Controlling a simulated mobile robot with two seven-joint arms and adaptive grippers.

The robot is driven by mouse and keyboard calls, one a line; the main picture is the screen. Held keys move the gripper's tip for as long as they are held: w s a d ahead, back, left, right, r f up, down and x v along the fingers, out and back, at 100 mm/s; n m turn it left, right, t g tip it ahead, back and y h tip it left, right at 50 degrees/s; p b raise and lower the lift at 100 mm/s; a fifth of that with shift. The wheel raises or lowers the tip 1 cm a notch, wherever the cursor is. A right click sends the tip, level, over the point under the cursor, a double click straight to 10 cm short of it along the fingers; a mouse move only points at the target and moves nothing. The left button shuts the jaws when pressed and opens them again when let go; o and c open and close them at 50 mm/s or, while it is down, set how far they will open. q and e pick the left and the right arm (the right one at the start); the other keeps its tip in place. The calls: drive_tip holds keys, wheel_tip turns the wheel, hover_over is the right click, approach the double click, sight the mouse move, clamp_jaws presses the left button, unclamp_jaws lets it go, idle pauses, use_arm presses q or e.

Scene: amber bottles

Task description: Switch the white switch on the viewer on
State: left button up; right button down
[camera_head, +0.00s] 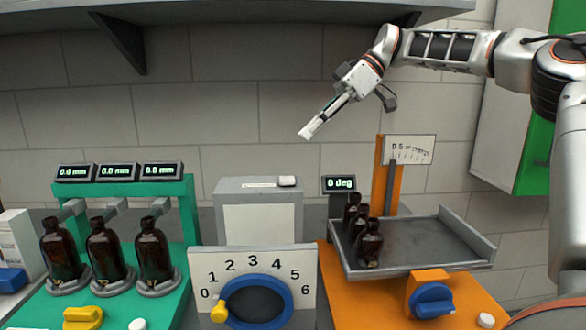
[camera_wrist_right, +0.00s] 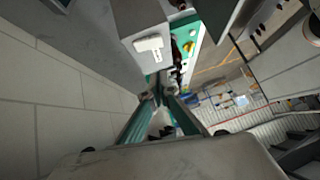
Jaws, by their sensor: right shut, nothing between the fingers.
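The viewer (camera_head: 230,188) is a grey box with a pale front panel, standing behind the numbered dial. Its white switch (camera_head: 287,181) sits on the top face, toward the right. In the right wrist view, a white fitting with a small raised part (camera_wrist_right: 150,46), which looks like the switch, shows on a grey top beyond the fingers. My right gripper (camera_head: 308,132) is shut and empty, above and slightly right of the switch, pointing down and left, with a clear gap between. Its fingers also show in the wrist view (camera_wrist_right: 158,90). My left gripper is not in view.
A dial panel (camera_head: 200,263) with a blue ring stands in front of the viewer. A green stand (camera_head: 190,225) with several displays and amber bottles is on the left. An orange stand (camera_head: 380,300) with a tilted grey tray (camera_head: 430,248) and bottles is on the right. A shelf (camera_head: 220,18) hangs above.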

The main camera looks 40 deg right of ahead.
sight(294, 179)
drive_tip(key=x, duration=0.5)
drive_tip(key=shift+a+f, duration=0.1)
drive_tip(key=shift+f, duration=0.1)
drive_tip(key=f, duration=0.3)
drive_tip(key=shift+s+a, duration=0.15)
drive_tip(key=shift+s, duration=0.05)
drive_tip(key=shift+a+f, duration=0.1)
drive_tip(key=shift+f, duration=0.35)
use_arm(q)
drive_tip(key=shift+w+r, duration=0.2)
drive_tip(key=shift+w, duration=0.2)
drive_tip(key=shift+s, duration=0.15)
